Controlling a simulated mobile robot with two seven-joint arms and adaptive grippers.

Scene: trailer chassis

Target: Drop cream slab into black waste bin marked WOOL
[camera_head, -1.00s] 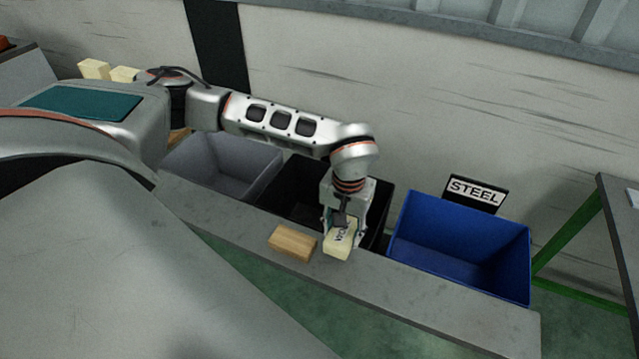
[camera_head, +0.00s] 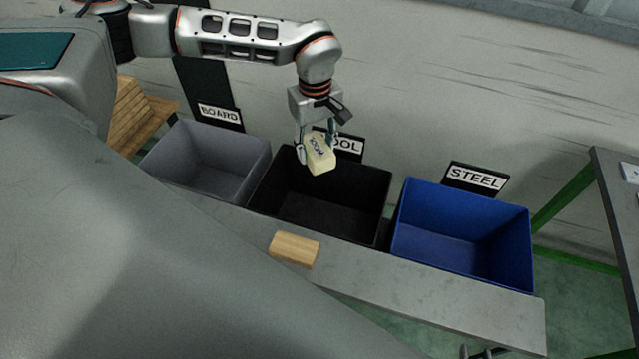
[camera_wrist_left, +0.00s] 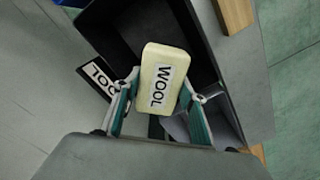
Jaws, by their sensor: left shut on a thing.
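The cream slab (camera_head: 320,153), labelled WOOL, is held between the fingers of my left gripper (camera_head: 316,146). In the left wrist view the slab (camera_wrist_left: 160,78) sits between the two teal-padded fingers (camera_wrist_left: 160,108), its label facing the camera. The gripper holds it in the air, above the back part of the black bin (camera_head: 322,203). The bin's inside looks empty where it shows. The WOOL sign (camera_head: 349,145) behind the bin is partly covered by the gripper and slab. Only a small piece of what may be my right gripper shows at the bottom edge of the head view.
A grey bin (camera_head: 212,165) marked BOARD stands left of the black bin, and a blue bin (camera_head: 462,235) marked STEEL stands to its right. A wooden block (camera_head: 294,249) lies on the grey ledge (camera_head: 420,297) in front. A wall rises behind the bins.

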